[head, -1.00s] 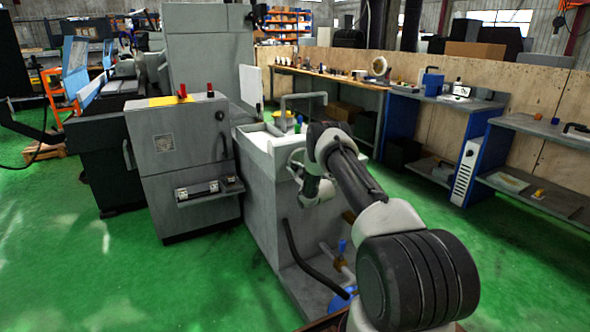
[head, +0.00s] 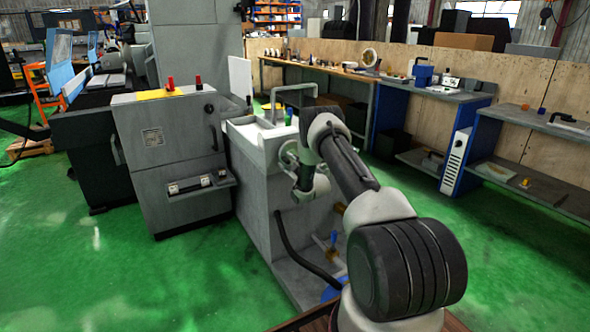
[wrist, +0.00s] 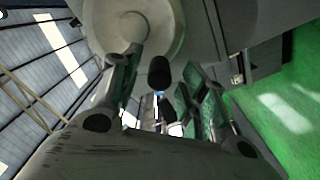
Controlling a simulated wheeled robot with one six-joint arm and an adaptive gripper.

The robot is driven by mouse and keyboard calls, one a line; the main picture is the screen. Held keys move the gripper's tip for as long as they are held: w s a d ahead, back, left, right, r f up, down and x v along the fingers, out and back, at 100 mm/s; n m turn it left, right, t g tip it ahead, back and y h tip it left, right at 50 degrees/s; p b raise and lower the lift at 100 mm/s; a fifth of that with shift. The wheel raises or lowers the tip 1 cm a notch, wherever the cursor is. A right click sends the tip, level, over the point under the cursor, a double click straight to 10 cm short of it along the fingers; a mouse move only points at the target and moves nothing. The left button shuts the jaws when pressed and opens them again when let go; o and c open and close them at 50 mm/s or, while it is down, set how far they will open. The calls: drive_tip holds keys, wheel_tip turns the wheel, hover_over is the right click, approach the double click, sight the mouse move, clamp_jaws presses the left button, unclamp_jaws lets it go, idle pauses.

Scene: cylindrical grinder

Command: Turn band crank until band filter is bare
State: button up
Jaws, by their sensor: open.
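The grey filter tank (head: 250,180) stands in the middle of the head view, with a pale surface (head: 262,136) on top that may be the band. A pale round wheel (head: 286,153) shows on its right side, partly hidden by my arm. In the wrist view, a pale round disc (wrist: 128,28) fills the top, and a black knob (wrist: 159,72) sits near the fingertips. My gripper (wrist: 163,84) is open, its two fingers on either side of the knob in the picture. I cannot tell whether they touch it. In the head view my fingers are hard to make out.
A grey cabinet (head: 170,165) with red knobs on top stands left of the tank. A black hose (head: 293,255) and a pipe with a blue valve (head: 333,240) are low on the tank. Benches (head: 440,92) line the right wall. Green floor is open between them.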

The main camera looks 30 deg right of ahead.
drive_tip(key=s, duration=0.9)
drive_tip(key=shift+d, duration=0.15)
drive_tip(key=s+d+f+m+g+h, duration=0.1)
drive_tip(key=s+f+m+g, duration=0.4)
drive_tip(key=f, duration=0.8)
drive_tip(key=s+m+g, duration=0.1)
drive_tip(key=s+g, duration=0.5)
drive_tip(key=s, duration=0.3)
drive_tip(key=s+a+r+m+g, duration=0.1)
drive_tip(key=s+a+r, duration=0.5)
drive_tip(key=s+r, duration=0.7)
drive_tip(key=s+a+r+m, duration=0.1)
drive_tip(key=s+a+r, duration=0.5)
drive_tip(key=s+r, duration=0.7)
drive_tip(key=s+a+r+m+g, duration=0.1)
drive_tip(key=s+a+r, duration=0.5)
drive_tip(key=s+r, duration=0.7)
wheel_tip(320, 180, up, 7)
drive_tip(key=shift+s+a+r+m+g, duration=0.1)
drive_tip(key=shift+s+a+m+g, duration=0.1)
drive_tip(key=shift+m+g, duration=0.1)
